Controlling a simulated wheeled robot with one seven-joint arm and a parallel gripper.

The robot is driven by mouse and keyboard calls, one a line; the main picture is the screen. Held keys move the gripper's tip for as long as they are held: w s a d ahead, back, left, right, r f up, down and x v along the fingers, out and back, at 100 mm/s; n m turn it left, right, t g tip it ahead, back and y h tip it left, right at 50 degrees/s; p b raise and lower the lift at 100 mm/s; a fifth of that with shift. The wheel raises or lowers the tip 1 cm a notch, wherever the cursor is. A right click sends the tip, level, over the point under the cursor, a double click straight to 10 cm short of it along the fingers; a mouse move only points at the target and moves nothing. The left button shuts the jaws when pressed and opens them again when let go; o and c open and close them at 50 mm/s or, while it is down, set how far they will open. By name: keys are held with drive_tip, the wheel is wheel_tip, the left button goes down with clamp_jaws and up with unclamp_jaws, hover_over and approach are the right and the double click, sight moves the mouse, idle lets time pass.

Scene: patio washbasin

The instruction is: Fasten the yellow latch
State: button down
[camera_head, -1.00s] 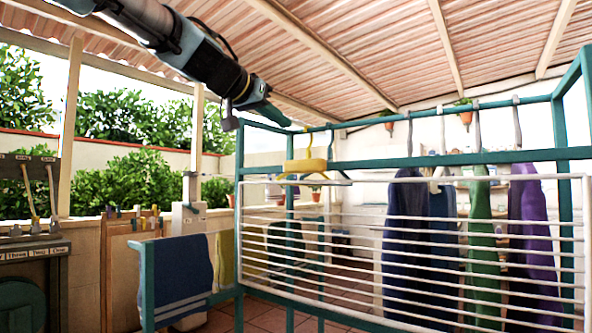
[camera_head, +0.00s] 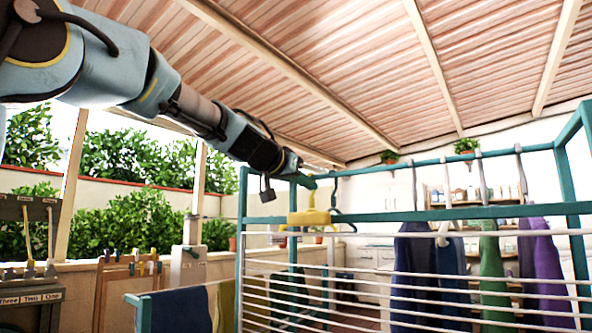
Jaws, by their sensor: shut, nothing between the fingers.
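My gripper (camera_head: 306,181) is at the end of my arm, which reaches in from the upper left. It is shut and looks empty, with its tip just above a yellow hanger-like piece (camera_head: 309,217) by the teal rack's upper rails. I cannot tell whether they touch. I cannot clearly make out a yellow latch. At the far left, a dark panel (camera_head: 40,210) carries slim pale levers (camera_head: 28,235) with small yellowish parts at their lower ends. Labels reading Three, Two, One (camera_head: 32,298) sit below them. These parts are too small to judge their position.
The teal drying rack (camera_head: 455,213) with white bars fills the centre and right. Dark blue (camera_head: 412,260), green (camera_head: 490,270) and purple (camera_head: 541,265) garments hang there. A wooden board with coloured pegs (camera_head: 120,270) stands at left.

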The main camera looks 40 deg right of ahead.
sight(311, 219)
drive_tip(key=shift+w+d+f+b, duration=0.1)
drive_tip(key=shift+d+f+b, duration=0.2)
drive_tip(key=shift+f, duration=0.45)
drive_tip(key=shift+w+d+f+b, duration=0.1)
drive_tip(key=shift+d+f+b, duration=0.15)
drive_tip(key=shift+f, duration=0.45)
drive_tip(key=shift+d+f+b, duration=0.2)
drive_tip(key=shift+d+f, duration=0.15)
drive_tip(key=shift+f, duration=0.4)
drive_tip(key=shift+f+b, duration=0.2)
drive_tip(key=shift+b, duration=0.55)
